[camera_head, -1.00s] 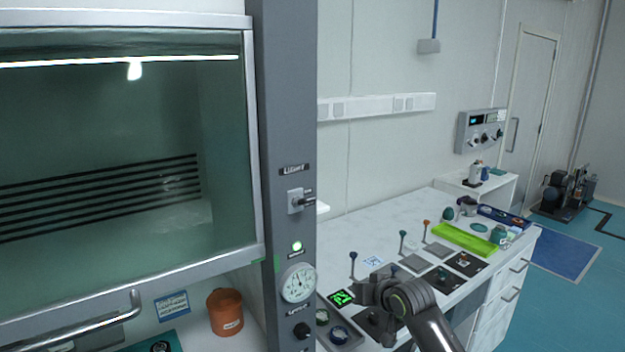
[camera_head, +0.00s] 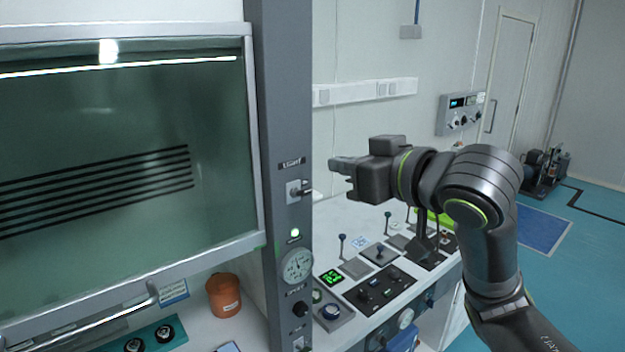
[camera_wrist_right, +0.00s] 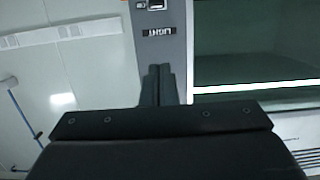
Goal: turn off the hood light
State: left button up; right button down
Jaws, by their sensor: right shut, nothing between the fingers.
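The light switch (camera_head: 296,191) is a small pale plate with a dark lever, on the grey hood post (camera_head: 278,110) under a LIGHT label (camera_head: 291,163). In the right wrist view the label (camera_wrist_right: 158,30) appears upside down, with the plate (camera_wrist_right: 154,5) at the top edge. The hood (camera_head: 110,130) shows a bright white strip (camera_head: 150,68) behind its glass. My right gripper (camera_head: 336,165) is shut and empty, pointing left at the post, right of the switch and slightly higher, apart from it in the head view. Its fingers also show in the wrist view (camera_wrist_right: 158,85). My left gripper is out of view.
Below the switch are a lit green indicator (camera_head: 295,233), a round gauge (camera_head: 297,265) and a black knob (camera_head: 300,309). An orange pot (camera_head: 223,295) stands left of the post. The bench right of it holds several levers and a control panel (camera_head: 378,290).

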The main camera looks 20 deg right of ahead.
aim_at(292, 157)
jog(key=shift+w, duration=0.1)
jog(key=p+x, duration=0.4)
jog(key=x, duration=0.6)
jog(key=shift+s+d+f+p, duration=0.1)
jog(key=shift+s+f+p, duration=0.2)
jog(key=shift+f, duration=0.3)
jog(key=shift+s+d+f+p, duration=0.15)
jog(key=shift+s+f, duration=0.25)
jog(key=shift+f, duration=0.25)
jog(key=shift+s+d+f, duration=0.15)
jog(key=shift+s+f, duration=0.15)
jog(key=shift+f, duration=0.2)
